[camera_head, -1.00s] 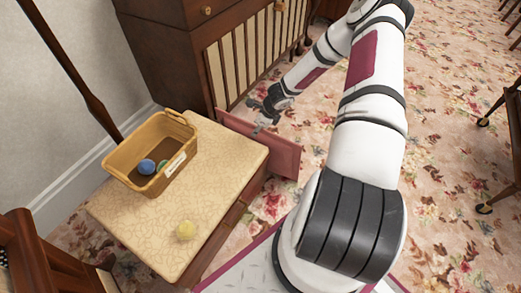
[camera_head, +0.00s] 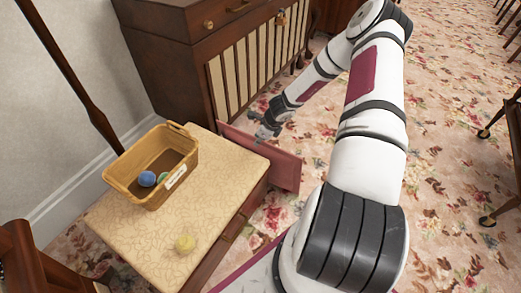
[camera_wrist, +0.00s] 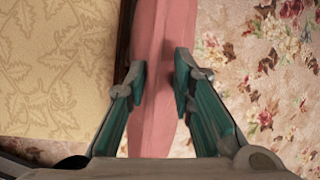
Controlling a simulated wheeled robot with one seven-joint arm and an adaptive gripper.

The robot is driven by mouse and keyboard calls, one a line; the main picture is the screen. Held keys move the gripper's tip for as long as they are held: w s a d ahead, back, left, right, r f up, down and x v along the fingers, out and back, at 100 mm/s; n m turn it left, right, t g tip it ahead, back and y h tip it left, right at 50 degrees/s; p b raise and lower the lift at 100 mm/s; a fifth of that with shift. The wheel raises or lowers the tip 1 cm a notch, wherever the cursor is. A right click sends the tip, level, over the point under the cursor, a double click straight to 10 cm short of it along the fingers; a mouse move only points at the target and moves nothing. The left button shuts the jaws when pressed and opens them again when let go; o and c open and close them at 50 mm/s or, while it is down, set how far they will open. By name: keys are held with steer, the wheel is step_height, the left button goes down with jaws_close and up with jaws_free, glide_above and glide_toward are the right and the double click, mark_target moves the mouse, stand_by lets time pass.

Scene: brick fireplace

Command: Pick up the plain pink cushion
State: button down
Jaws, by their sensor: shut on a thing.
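The plain pink cushion (camera_head: 286,172) stands on edge beside the small table's right end, in the head view. In the wrist view the cushion (camera_wrist: 156,35) runs down the middle of the picture, between the two green-padded fingers. My gripper (camera_head: 264,136) is at the cushion's upper edge, reaching in from above. The fingers of my gripper (camera_wrist: 161,82) are shut on the cushion, one on each face. The cushion's lower end is partly hidden behind the gripper body in the wrist view.
A dark wooden cabinet (camera_head: 160,70) stands behind. Floral carpet (camera_head: 450,200) lies open to the right.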

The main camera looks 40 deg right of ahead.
steer(key=shift+s+a+f, duration=0.2)
steer(key=shift+a, duration=0.25)
steer(key=shift+r, duration=0.1)
steer(key=w+d+r+p, duration=0.2)
steer(key=d+r+p, duration=0.4)
steer(key=d, duration=0.8)
steer(key=shift+d+r, duration=0.2)
steer(key=shift+r, duration=0.9)
steer(key=shift+s, duration=0.15)
